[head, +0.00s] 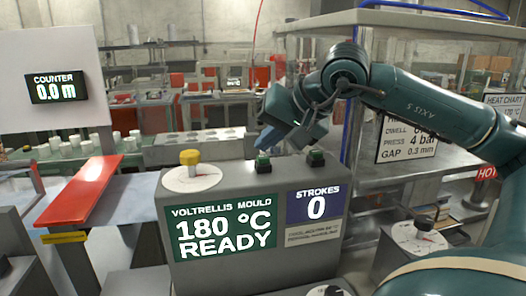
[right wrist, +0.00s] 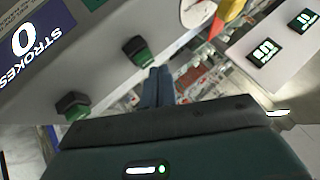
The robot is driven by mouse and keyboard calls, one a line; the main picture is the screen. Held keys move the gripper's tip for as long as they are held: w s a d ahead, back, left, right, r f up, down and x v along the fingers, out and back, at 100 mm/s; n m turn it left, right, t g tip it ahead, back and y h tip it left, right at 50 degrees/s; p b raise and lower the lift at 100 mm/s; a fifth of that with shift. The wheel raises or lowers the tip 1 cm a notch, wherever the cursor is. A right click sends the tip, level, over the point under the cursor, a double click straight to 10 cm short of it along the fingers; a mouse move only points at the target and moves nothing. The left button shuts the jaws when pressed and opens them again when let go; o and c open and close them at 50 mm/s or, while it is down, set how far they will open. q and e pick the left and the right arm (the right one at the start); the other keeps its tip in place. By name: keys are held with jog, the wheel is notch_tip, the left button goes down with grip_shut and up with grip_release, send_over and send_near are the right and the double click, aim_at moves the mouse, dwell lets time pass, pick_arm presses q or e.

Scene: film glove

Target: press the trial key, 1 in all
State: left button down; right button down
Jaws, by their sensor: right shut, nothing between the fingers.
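The grey mould console (head: 185,282) has two green keys on its top. The left key (head: 263,163) is near the yellow-knobbed dial, and the right key (head: 315,157) is above the strokes display. I cannot read which one is the trial key. My right gripper (head: 268,139) is shut and empty, its blue fingertips just above the left key, seemingly apart from it. In the right wrist view the shut fingers (right wrist: 157,82) point past the left key (right wrist: 137,49), with the right key (right wrist: 72,105) farther down-left. My left gripper is not in view.
The strokes display (head: 316,205) reads 0 and the mould screen (head: 221,229) reads 180 °C READY. The yellow-knobbed dial (head: 191,172) sits left of the keys. A red slab (head: 82,190) lies at left. A glass-sided frame (head: 445,30) stands behind my right arm.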

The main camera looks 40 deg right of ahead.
aim_at(268, 158)
jog(key=shift+r, duration=0.25)
notch_tip(268, 158, up, 5)
jog(key=p, duration=0.5)
jog(key=shift+r, duration=0.1)
dwell(0.8)
